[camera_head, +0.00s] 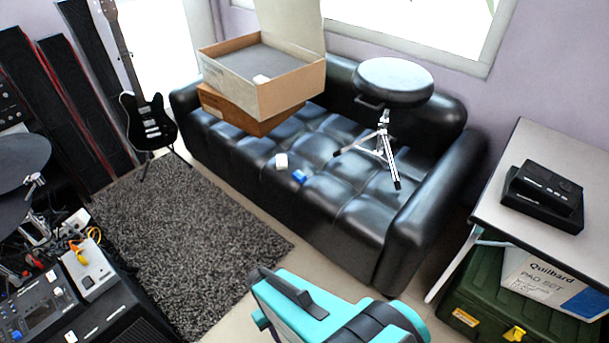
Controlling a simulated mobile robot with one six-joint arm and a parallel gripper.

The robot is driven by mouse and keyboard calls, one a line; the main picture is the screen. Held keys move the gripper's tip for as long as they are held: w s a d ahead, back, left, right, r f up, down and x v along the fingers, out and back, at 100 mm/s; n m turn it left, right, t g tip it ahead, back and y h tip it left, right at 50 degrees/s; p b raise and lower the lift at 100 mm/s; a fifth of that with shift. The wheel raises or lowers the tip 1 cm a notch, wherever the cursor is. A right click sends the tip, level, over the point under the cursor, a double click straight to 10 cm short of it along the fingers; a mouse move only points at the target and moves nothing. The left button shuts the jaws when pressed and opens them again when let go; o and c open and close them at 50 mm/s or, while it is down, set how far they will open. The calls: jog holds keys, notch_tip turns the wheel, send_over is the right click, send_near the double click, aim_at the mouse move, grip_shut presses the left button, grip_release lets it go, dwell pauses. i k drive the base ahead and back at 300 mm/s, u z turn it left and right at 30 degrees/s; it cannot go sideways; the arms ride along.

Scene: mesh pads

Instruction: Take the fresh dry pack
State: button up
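No label that I can read marks a fresh dry pack, so I cannot tell which thing it is. A small white block (281,160) and a small blue-and-white block (299,177) lie apart on the black sofa (345,225).
A round black drum stool (394,82) stands on the sofa. At right, a table (514,222) holds black boxes (543,193); below are a green case (487,306) and a "Quilhard Pad Set" carton (553,279). A guitar (148,122) stands left. The grey rug (185,235) is clear.

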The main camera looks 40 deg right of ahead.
aim_at(299, 176)
jog(key=u, duration=0.05)
jog(key=i, duration=0.95)
jog(key=z, duration=0.1)
